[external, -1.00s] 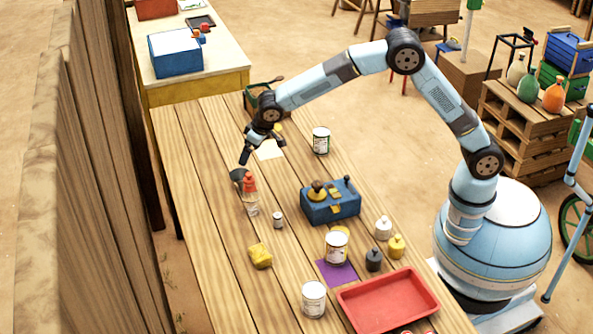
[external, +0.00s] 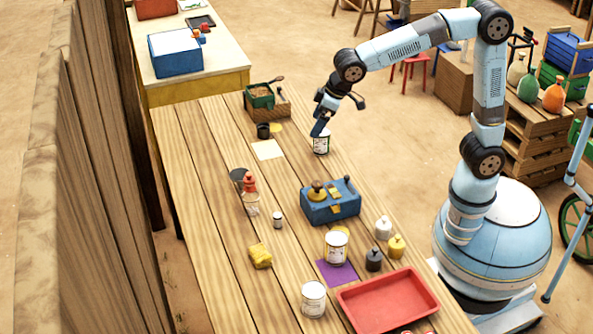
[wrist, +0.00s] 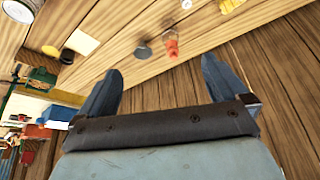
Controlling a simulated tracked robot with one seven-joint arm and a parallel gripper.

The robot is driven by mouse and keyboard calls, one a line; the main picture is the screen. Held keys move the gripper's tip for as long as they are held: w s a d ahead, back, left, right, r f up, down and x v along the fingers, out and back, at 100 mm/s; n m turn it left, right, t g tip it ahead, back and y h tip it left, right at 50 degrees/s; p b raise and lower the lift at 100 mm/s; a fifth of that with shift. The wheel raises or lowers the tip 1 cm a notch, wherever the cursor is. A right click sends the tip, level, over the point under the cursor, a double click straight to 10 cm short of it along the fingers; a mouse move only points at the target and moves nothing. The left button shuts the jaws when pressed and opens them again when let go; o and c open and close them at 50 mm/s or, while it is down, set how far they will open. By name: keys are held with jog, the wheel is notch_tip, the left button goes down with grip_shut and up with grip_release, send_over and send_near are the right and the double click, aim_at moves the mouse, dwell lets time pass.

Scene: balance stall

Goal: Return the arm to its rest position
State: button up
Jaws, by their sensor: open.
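My gripper (external: 338,112) is raised over the far right part of the wooden table (external: 200,200), and in the external view it overlaps the top of a white can (external: 321,146). In the wrist view my gripper (wrist: 158,95) has its two dark fingers spread wide with nothing between them. My arm is bent, with its elbow high above the base at the right. Beyond the fingers in the wrist view, a red-capped bottle (wrist: 172,48) and a dark round piece (wrist: 143,50) stand on the table.
A blue box (external: 330,205) sits mid-table. A white can (external: 336,248) stands by a purple sheet (external: 338,273), and a red tray (external: 388,300) lies at the near right edge. A yellow sponge (external: 260,256) is at left. A green-topped box (external: 262,100) stands at the far end.

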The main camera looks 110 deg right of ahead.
jog(key=s+a+r+n+y, duration=0.1)
jog(key=s+a+r, duration=0.1)
jog(key=s+a, duration=0.5)
jog(key=s+a+r+n, duration=0.2)
jog(key=s+a, duration=0.1)
jog(key=s, duration=0.8)
jog(key=s+a+f+n, duration=0.1)
jog(key=s+a, duration=0.1)
jog(key=s, duration=0.5)
jog(key=s+a+f+n+t+y, duration=0.1)
jog(key=s+a+f, duration=0.1)
jog(key=s, duration=0.6)
jog(key=shift+a+f, duration=0.3)
